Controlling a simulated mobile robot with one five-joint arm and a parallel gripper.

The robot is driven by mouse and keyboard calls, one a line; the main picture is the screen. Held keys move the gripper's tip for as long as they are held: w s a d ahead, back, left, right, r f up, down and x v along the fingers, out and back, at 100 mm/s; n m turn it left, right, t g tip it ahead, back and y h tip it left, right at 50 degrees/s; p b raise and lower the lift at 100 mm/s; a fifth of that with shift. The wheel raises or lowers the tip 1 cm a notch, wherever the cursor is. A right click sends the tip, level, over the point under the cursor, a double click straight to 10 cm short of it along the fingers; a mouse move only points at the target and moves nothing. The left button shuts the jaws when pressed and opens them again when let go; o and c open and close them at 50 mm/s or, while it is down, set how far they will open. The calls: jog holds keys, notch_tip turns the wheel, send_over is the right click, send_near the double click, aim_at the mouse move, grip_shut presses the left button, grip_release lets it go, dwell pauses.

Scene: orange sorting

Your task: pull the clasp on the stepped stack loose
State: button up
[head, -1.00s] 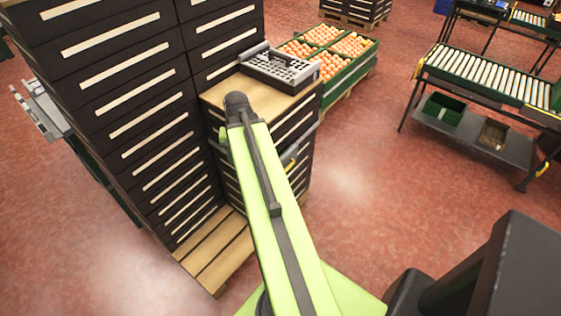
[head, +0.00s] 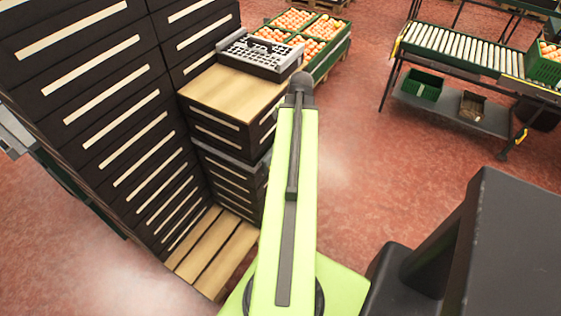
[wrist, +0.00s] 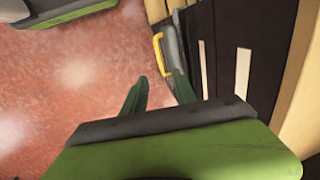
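The stepped stack of black crates (head: 112,100) with pale label strips stands at the left in the head view. Its lower step has a bare wooden top (head: 228,88). The clasp (wrist: 159,53), a yellow handle on a grey band, shows on the side of the stack in the wrist view. It is hidden behind my arm in the head view. My gripper (wrist: 161,89) is open and empty in the wrist view. Its two green fingers are spread and point towards the clasp, which lies just beyond the tips; no contact shows. The gripper cannot be seen in the head view.
A grey perforated tray (head: 261,54) lies on the back of the lower step. Green crates of oranges (head: 313,47) stand behind it. A roller conveyor (head: 460,55) with a green crate (head: 545,66) is at the right. The red floor between is clear.

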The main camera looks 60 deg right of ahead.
jog(key=f+b, duration=0.4)
jog(key=w+f+b, duration=0.1)
jog(key=f+b, duration=0.3)
jog(key=f, duration=0.1)
jog(key=w+f+b, duration=0.1)
jog(key=f+b, duration=0.3)
jog(key=f, duration=0.1)
jog(key=shift+w, duration=0.2)
jog(key=shift+r, duration=0.1)
jog(key=shift+c, duration=0.2)
grip_shut()
dwell(0.4)
